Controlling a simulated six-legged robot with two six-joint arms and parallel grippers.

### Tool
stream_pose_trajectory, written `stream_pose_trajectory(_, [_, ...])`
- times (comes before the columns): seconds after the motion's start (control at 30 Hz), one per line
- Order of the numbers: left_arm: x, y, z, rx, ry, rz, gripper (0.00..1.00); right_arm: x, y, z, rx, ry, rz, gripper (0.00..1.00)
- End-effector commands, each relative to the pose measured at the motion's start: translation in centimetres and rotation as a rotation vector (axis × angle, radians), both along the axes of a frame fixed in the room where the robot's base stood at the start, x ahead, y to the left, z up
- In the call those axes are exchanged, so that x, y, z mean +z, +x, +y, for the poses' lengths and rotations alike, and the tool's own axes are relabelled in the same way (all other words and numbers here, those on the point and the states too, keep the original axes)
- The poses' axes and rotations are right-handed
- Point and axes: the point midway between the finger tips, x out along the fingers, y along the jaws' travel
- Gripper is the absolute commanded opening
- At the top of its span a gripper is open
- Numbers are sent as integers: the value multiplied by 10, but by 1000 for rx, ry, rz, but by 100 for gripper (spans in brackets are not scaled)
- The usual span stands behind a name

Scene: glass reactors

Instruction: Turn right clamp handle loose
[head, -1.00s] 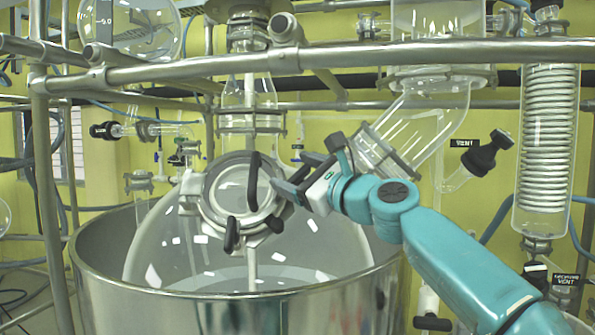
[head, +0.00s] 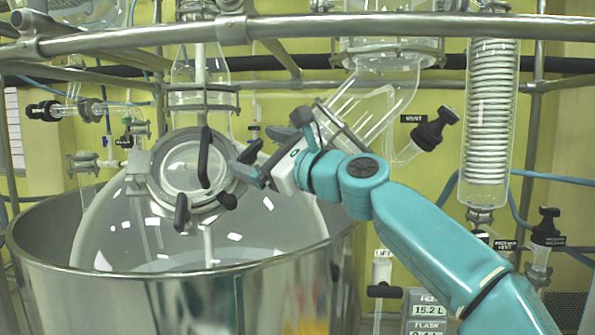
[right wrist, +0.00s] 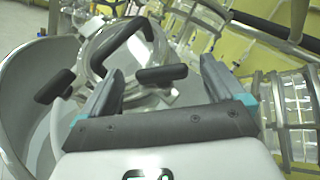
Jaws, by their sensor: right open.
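The round glass port (head: 186,168) on the big vessel is held by a metal clamp ring with black handles. A longer curved black handle (head: 204,155) stands in front of the glass. My right gripper (head: 246,163) is open just right of the ring. In the right wrist view the right clamp handle (right wrist: 162,74) lies across the gap between the open fingers, not gripped. My left gripper is not in view.
A steel rail (head: 330,27) crosses above. The wide metal bath (head: 110,300) surrounds the vessel below. A slanted glass tube (head: 370,105) is close behind my right gripper, and a glass coil condenser (head: 490,120) stands at right.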

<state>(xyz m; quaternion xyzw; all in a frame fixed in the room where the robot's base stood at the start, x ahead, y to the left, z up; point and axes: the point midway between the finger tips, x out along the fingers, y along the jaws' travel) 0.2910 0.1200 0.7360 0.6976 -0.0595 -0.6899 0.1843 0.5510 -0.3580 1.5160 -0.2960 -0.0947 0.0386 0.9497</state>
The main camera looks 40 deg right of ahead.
Motion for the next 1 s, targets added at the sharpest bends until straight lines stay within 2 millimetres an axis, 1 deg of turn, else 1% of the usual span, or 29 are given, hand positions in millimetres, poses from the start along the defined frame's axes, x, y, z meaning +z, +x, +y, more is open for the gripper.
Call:
stream_pose_trajectory(0.03, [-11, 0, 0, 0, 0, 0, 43, -6, -15, -3, -4, 0, -4, 96])
stream_pose_trajectory(0.2, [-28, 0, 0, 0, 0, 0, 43, -14, -61, -9, -5, -1, -4, 96])
stream_pose_trajectory(0.3, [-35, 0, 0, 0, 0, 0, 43, -17, -85, -12, -5, -2, -4, 96])
stream_pose_trajectory(0.4, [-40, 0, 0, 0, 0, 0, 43, -20, -104, -15, -5, 0, -2, 96])
stream_pose_trajectory(0.5, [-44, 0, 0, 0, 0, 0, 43, -21, -118, -17, -5, 0, -2, 96])
stream_pose_trajectory(0.6, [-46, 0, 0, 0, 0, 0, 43, -21, -126, -17, -4, 0, -2, 96])
stream_pose_trajectory(0.7, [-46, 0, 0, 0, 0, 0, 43, -22, -129, -18, -2, 0, 0, 96])
stream_pose_trajectory(1.0, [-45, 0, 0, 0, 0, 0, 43, -21, -130, -17, -2, 0, -1, 96])
